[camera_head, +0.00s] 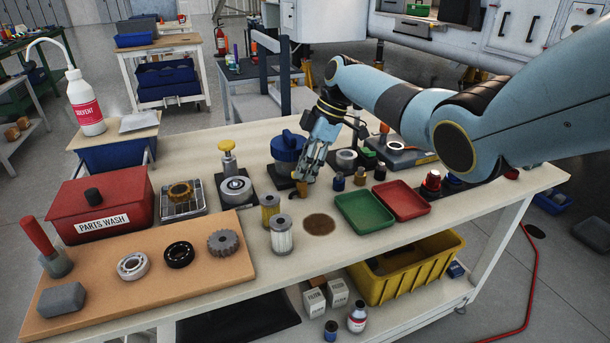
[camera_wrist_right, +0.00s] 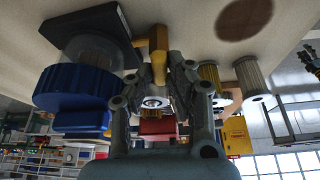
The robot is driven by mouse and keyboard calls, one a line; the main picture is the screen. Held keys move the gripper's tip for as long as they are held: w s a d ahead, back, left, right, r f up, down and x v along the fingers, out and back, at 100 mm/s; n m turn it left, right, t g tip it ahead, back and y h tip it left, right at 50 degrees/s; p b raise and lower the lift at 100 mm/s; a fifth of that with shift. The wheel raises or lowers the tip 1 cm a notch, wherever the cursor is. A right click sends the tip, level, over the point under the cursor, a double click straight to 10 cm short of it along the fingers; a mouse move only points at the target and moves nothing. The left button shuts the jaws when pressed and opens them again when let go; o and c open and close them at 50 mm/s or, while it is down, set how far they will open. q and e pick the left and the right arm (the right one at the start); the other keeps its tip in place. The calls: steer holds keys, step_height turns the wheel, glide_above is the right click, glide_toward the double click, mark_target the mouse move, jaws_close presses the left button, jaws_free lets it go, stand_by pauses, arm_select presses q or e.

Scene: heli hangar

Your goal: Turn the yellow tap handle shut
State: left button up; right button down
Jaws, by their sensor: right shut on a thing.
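The yellow tap handle (camera_wrist_right: 158,42) sits beside the dark base of a blue-capped clear bowl. In the wrist view it shows as a short yellow piece between my fingers. In the head view only a small brownish-yellow part (camera_head: 302,190) shows below my fingertips. My right gripper (camera_head: 302,178) points down at the bench, just right of the blue cap (camera_head: 286,147), and is shut on the handle. In the wrist view the fingertips (camera_wrist_right: 158,68) lie on both sides of it. The handle's exact angle is partly hidden by the fingers. My left gripper is in neither view.
Two filter cartridges (camera_head: 282,236) stand close in front of the gripper. A brown round patch (camera_head: 320,224) and a green tray (camera_head: 364,212) lie to the right. Small jars (camera_head: 338,182) stand close right. A yellow-knobbed press (camera_head: 228,162) stands left.

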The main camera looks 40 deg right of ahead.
steer(key=shift+w+n+g+b, duration=0.1)
steer(key=shift+n+g+b, duration=0.3)
steer(key=shift+n+b, duration=0.4)
steer(key=c, duration=1.3)
jaws_free()
